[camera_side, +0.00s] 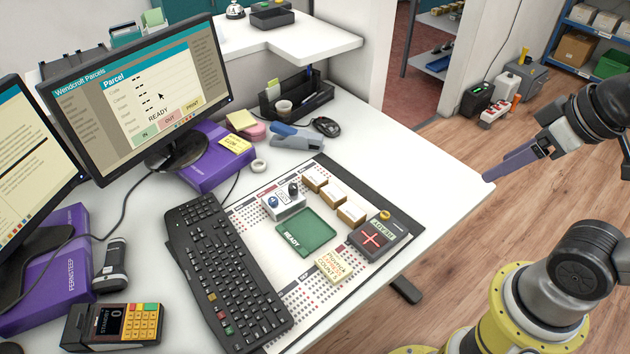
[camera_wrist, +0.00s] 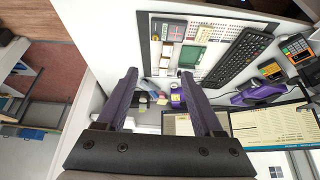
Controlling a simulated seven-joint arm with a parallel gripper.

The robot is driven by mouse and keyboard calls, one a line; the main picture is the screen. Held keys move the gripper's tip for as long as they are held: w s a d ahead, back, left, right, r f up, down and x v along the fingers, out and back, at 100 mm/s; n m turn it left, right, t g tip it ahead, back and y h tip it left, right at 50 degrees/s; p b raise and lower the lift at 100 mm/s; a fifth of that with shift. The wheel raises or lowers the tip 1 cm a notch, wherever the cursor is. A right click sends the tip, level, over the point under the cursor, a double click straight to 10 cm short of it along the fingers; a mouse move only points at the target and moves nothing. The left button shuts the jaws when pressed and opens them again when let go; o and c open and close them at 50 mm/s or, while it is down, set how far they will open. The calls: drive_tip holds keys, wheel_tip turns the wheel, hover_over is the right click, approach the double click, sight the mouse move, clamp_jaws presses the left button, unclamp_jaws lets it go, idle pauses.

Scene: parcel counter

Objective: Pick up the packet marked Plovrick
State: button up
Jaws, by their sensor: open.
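Three small tan-and-white packets stand in a row on the desk mat: a back one (camera_side: 316,178), a middle one (camera_side: 333,194) and a front one (camera_side: 351,212). Their markings are too small to read, so I cannot tell which says Plovrick. A yellow note (camera_side: 333,267) at the mat's front edge carries handwriting that seems to include a similar word. A green tray (camera_side: 306,232) marked READY lies left of the packets. My gripper (camera_side: 488,179) is open and empty at the desk's right edge, well away from the packets. Its two purple fingers are apart in the wrist view (camera_wrist: 160,73).
A grey device with a red cross (camera_side: 371,238) stands just right of the front packet. A small switch box (camera_side: 284,203) is behind the tray. A stapler (camera_side: 296,137) and monitor (camera_side: 140,85) stand farther back. The desk's right end is clear.

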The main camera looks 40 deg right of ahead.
drive_tip(key=shift+o, duration=1.4)
drive_tip(key=shift+w, duration=0.1)
